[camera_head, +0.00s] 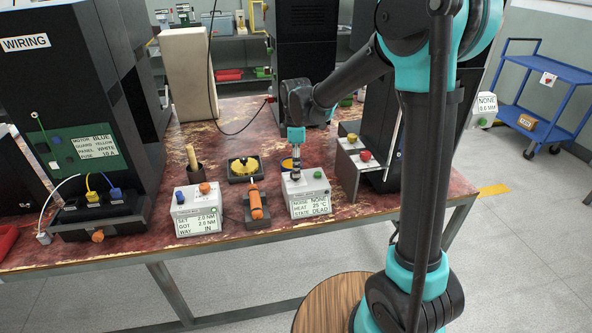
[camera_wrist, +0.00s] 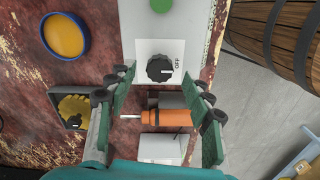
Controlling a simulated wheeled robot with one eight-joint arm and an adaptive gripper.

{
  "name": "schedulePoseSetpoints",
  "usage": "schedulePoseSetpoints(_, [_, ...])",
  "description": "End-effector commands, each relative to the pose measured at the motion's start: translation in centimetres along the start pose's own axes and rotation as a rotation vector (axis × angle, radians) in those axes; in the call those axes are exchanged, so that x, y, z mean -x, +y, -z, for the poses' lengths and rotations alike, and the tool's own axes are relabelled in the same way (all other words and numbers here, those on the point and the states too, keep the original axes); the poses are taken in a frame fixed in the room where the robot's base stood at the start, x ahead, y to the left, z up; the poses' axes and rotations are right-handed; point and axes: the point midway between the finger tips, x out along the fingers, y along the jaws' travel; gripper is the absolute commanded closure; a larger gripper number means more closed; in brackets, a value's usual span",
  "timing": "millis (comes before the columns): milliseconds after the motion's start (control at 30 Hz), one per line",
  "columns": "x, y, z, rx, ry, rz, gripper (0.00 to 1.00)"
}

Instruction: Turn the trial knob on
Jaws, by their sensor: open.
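The trial knob (camera_wrist: 159,68) is a black ridged knob on the white top of a small box (camera_wrist: 141,20). A pale mark on the knob faces the word OFF at its right. In the head view the box (camera_head: 311,205) stands near the table's front edge, and its panel reads NOISE NONE, HEAT 25 °C, STATE DEAD. My gripper (camera_head: 295,170) points down above this box and hides the knob there. In the wrist view my gripper (camera_wrist: 158,92) is open and empty, its fingers either side of the knob's line, apart from it.
An orange-handled tool (camera_head: 256,205) lies in a black holder left of the box. Further left is a white SET/GOT box (camera_head: 196,212). A yellow disc tray (camera_head: 244,168) sits behind. A stand with red and yellow buttons (camera_head: 350,160) is close on the right.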

Motion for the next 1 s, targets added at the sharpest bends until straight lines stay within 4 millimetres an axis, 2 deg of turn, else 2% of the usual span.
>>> schedulePoseSetpoints(200, [-2.0, 0.0, 0.0, 0.000, 0.000, 0.000, 0.49])
schedulePoseSetpoints(533, [-2.3, 0.0, 0.0, 0.000, 0.000, 0.000, 0.49])
schedulePoseSetpoints(933, [-2.3, 0.0, 0.0, 0.000, 0.000, 0.000, 0.97])
schedulePoseSetpoints(1000, [-2.3, 0.0, 0.0, -0.001, 0.000, 0.000, 0.98])
